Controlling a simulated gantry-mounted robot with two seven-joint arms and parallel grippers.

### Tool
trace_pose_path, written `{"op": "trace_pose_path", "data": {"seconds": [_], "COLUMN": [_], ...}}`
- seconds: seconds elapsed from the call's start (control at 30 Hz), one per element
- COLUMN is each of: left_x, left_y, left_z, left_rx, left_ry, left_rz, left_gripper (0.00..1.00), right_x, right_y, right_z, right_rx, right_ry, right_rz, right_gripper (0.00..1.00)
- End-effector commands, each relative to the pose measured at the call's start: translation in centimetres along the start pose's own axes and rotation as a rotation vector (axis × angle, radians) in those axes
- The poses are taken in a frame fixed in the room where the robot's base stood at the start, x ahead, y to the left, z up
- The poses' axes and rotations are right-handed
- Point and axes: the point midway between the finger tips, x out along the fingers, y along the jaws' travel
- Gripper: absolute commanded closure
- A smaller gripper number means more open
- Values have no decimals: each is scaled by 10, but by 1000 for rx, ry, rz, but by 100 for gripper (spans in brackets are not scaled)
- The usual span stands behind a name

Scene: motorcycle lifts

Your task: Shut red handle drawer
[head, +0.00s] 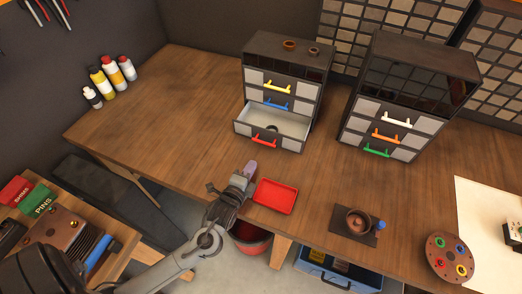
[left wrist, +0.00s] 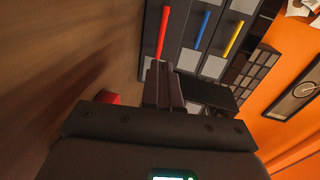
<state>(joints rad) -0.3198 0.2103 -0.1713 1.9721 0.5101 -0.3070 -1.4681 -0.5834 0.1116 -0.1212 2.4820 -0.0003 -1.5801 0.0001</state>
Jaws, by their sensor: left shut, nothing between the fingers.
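The drawer with the red handle (head: 264,141) is the lowest in the left dark cabinet (head: 284,55). It stands pulled out, its pale inside (head: 285,122) showing with a small dark round item in it. In the left wrist view the red handle (left wrist: 162,32) lies just beyond the fingertips. My left gripper (head: 251,167) is shut and empty, in front of and below the red handle, seemingly apart from it. Its fingers also show in the left wrist view (left wrist: 164,82). My right gripper is not in view.
Drawers with yellow (head: 278,87) and blue (head: 275,104) handles above are closed. A red tray (head: 275,196) lies on the bench beside my left gripper. A second cabinet (head: 402,90) stands right. Bottles (head: 103,82) stand at the far left; the bench between is clear.

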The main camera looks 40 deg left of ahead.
Motion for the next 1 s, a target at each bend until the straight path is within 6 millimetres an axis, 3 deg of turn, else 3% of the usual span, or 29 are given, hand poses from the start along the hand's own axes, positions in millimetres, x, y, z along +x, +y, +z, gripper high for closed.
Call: {"op": "trace_pose_path", "data": {"seconds": [0.2,0.5,0.7,1.0], "left_x": [43,86,98,100], "left_y": [0,0,0,0], "left_z": [0,0,0,0], "left_rx": [-1,-1,-1,0], "left_ry": [-2,-1,0,0], "left_rz": [-1,0,0,1], "left_gripper": [100,100,100,100], "right_x": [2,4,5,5], "right_y": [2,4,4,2], "right_z": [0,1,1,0], "right_rx": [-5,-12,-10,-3], "right_ry": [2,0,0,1], "right_rz": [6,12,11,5], "right_gripper": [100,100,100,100]}}
